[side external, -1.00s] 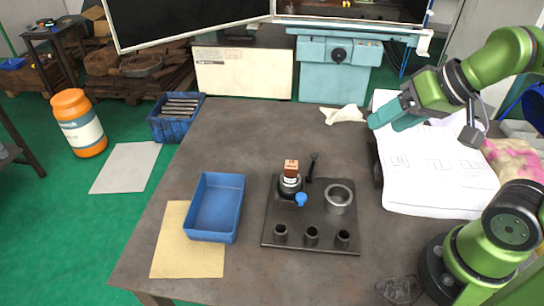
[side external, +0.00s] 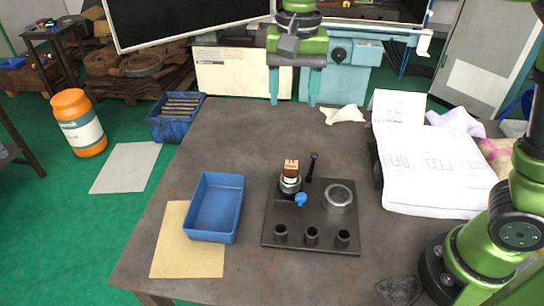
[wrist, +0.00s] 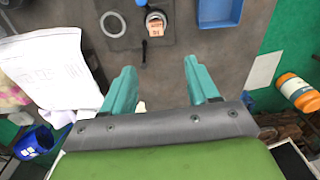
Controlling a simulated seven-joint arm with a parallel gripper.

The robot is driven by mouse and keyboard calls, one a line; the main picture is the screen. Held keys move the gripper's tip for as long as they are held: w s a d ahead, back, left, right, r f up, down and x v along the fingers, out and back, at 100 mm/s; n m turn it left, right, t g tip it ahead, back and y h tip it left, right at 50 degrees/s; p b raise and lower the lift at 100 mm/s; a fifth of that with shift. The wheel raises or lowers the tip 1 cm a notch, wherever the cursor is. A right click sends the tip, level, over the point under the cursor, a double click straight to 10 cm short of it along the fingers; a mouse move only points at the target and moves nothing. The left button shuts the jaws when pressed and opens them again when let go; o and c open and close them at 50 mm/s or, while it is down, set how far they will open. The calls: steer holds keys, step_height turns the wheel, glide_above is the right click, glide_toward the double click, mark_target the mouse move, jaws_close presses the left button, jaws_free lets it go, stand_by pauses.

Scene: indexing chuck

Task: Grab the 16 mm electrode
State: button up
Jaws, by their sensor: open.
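A copper-coloured electrode block (side external: 291,167) with a small marking on top sits upright in the dark round chuck (side external: 290,185) on the black base plate (side external: 270,236). In the wrist view the electrode (wrist: 155,28) shows near the top edge, its marking too small to read surely. My gripper (side external: 294,98) is open and empty, teal fingers pointing down, above the far part of the table and behind the chuck. In the wrist view my gripper (wrist: 159,65) has its fingers spread wide, with the electrode ahead of the gap and apart from them.
The plate also carries a metal ring (side external: 338,198), a black lever (side external: 312,167), a blue knob (side external: 301,199) and three dark sockets (side external: 311,236). A blue tray (side external: 215,237) stands left. Papers (side external: 430,185) and a white cloth (side external: 345,114) lie right and behind.

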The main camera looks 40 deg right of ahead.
steer(key=m, duration=0.1)
glide_toward(291, 164)
step_height(291, 164, down, 9)
steer(key=shift+r, duration=0.1)
steer(key=shift+w, duration=0.1)
stand_by(0.4)
jaws_close()
